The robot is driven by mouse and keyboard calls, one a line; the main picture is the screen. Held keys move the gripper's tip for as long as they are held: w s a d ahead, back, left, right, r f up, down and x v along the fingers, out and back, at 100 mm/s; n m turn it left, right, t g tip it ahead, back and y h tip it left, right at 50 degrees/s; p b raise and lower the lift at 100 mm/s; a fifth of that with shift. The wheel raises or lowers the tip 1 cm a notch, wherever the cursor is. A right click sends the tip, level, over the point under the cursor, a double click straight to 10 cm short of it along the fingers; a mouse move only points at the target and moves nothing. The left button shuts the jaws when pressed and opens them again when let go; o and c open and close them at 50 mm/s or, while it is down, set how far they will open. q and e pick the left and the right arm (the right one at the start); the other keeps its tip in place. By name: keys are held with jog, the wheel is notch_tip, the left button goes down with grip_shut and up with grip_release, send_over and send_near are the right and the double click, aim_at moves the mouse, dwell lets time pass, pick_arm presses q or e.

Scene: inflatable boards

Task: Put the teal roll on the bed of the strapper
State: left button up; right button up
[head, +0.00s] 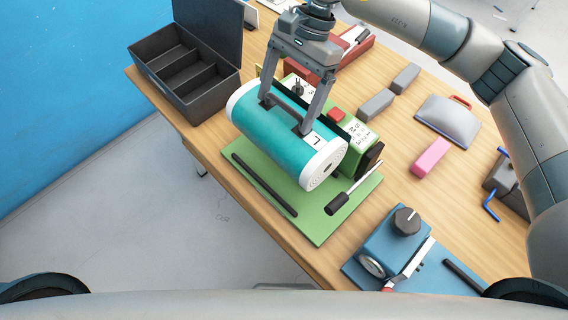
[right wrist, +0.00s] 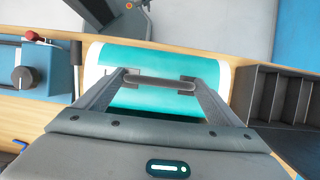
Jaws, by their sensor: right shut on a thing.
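My right gripper (head: 285,114) comes from above and is shut on the roll's dark top handle. The roll also shows below the fingers in the right wrist view (right wrist: 160,102). It hides part of the bed and the strapper's front. I cannot tell whether it touches the bed. My left gripper is not in view.
A dark open compartment box (head: 185,75) stands at the left edge of the table. A blue device (head: 395,240) with a knob is at the front right. Grey blocks (head: 376,104), a pink block (head: 431,158) and a grey pouch (head: 447,120) lie to the right.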

aim_at(286, 120)
jog(key=shift+s, duration=0.1)
jog(key=shift+f, duration=0.15)
jog(key=shift+f+p, duration=0.5)
jog(key=shift+f, duration=0.05)
notch_tip(286, 120, down, 4)
jog(key=shift+f+p, duration=0.2)
jog(key=shift+p, duration=0.9)
jog(key=shift+f, duration=0.3)
